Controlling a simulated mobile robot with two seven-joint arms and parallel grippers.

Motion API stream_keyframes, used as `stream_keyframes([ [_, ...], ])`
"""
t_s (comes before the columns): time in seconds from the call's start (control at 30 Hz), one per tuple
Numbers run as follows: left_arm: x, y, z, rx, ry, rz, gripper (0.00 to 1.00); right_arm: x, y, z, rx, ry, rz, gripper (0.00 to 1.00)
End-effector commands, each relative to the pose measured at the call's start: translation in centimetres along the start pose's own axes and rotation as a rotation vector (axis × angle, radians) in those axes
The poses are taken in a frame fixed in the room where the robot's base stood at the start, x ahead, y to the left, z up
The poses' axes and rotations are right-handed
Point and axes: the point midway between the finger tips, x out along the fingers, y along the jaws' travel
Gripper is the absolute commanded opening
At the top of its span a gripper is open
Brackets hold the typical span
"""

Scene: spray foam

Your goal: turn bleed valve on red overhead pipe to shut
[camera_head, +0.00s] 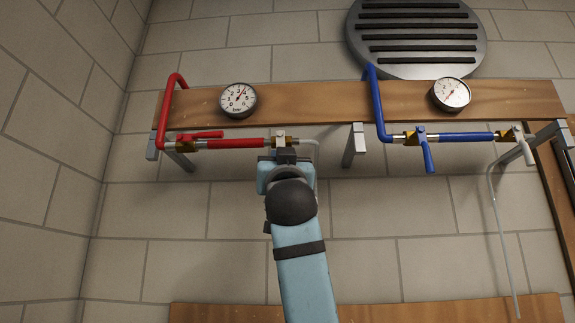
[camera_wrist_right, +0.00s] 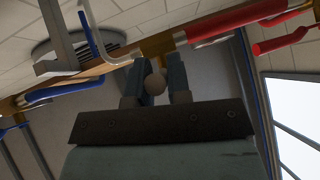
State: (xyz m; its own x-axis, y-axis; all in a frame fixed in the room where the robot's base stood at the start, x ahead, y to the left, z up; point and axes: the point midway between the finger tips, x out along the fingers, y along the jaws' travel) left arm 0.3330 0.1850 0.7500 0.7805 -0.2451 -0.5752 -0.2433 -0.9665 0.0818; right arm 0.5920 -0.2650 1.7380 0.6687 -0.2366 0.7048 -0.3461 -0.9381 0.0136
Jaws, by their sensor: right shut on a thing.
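The red pipe (camera_head: 236,143) runs along the front of an overhead wooden board. The brass bleed valve (camera_head: 279,139) sits at its right end, with a pale outlet tube (camera_head: 313,146) beyond. My right gripper (camera_head: 285,153) reaches up from below to this valve and hides its handle in the head view. In the right wrist view, the gripper (camera_wrist_right: 154,80) is shut on the pale, round-ended valve handle (camera_wrist_right: 155,84), just below the brass body (camera_wrist_right: 158,44). The handle's exact angle is hard to tell. My left gripper is not in view.
A red lever (camera_head: 201,135) lies along the red pipe. A blue pipe (camera_head: 466,137) with a hanging blue lever (camera_head: 427,157) and another pale-handled valve (camera_head: 512,135) are at right. Gauges (camera_head: 238,100) sit on the board (camera_head: 320,101). A bracket (camera_head: 354,146) stands right of my gripper.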

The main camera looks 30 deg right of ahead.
Motion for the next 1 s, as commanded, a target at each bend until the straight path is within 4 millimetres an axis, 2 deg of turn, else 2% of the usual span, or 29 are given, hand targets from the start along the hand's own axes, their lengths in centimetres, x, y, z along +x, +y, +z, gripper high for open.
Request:
stream_keyframes([
  [0.57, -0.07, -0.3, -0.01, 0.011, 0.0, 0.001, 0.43, 0.3, -0.15, -0.22, 0.022, 0.007, 0.02, 0.0],
  [0.6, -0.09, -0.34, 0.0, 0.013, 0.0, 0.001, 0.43, 0.31, -0.14, -0.23, 0.022, 0.007, 0.021, 0.25],
  [0.67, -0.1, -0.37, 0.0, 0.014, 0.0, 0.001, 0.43, 0.3, -0.14, -0.22, 0.022, 0.007, 0.021, 0.38],
  [0.7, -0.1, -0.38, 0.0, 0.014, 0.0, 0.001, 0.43, 0.29, -0.13, -0.2, 0.022, 0.007, 0.021, 0.41],
  [1.0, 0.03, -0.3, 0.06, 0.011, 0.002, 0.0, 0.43, -0.06, -0.13, -0.1, 0.022, 0.007, 0.021, 0.41],
])
